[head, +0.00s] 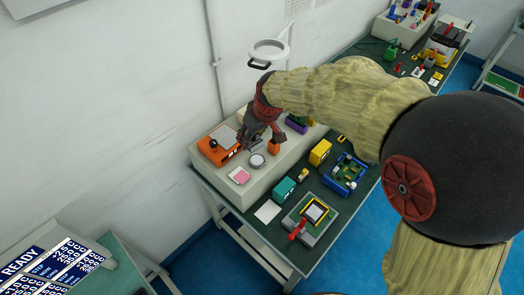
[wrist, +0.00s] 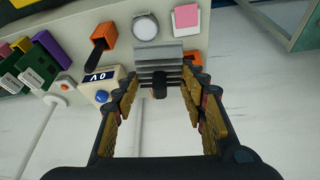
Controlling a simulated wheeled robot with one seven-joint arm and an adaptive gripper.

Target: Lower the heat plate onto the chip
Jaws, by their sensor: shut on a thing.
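In the wrist view a grey finned block, which looks like the heat plate (wrist: 158,54), sits between the fingers of my gripper (wrist: 161,86), its dark knob towards me. My gripper is shut on it. In the head view my gripper (head: 252,140) is low over the pale raised shelf, beside an orange device (head: 212,150), and hides the block. Orange also shows just right of the fins in the wrist view. I cannot make out the chip under the block. A fixture with a yellow frame (head: 314,211) holding a pale square stands on the green bench.
A white disc (head: 257,160) and a pink pad (head: 240,175) lie near my gripper. An orange holder with a black handle (wrist: 101,40) and a display box with a blue knob (wrist: 101,88) stand left in the wrist view. The wall is close behind.

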